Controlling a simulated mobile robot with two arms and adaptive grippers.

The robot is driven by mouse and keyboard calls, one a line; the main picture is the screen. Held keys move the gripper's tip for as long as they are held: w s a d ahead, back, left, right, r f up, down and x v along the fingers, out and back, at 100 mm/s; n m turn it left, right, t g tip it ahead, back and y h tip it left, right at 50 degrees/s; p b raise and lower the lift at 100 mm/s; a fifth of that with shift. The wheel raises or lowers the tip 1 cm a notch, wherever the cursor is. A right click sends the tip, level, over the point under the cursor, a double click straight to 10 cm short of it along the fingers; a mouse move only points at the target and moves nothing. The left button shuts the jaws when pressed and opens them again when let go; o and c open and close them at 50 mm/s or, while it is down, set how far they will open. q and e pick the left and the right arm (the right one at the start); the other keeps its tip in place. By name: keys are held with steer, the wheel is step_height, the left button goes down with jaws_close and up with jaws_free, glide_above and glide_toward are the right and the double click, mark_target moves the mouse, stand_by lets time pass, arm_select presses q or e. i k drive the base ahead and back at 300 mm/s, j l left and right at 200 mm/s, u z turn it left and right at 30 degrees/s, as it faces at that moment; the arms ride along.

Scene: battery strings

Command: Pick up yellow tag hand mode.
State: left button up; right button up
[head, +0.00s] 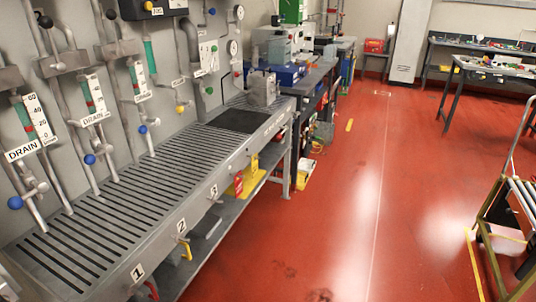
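A yellow tag (251,177) hangs under the front edge of the slatted bench, just right of a red tag (239,184). Its wording is too small to read, so I cannot tell if it says hand mode. A smaller yellow piece (186,250) shows under the bench near the label 2, and a red piece (152,289) near the label 1; I cannot tell if these are tags. Neither of my grippers is in view.
The slatted metal bench (150,193) runs along the left, below pipes, gauges and valves. A lower shelf (213,232) lies under it. The red floor (330,215) is clear in the middle. A wheeled cart (487,226) stands at right. Tables (466,63) stand at the back right.

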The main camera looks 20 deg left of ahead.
mark_target(253, 164)
steer(key=i+u, duration=0.3)
steer(key=i+l+u, duration=0.25)
steer(key=i, duration=0.2)
steer(key=i+l+u, duration=0.15)
steer(key=i+u, duration=0.15)
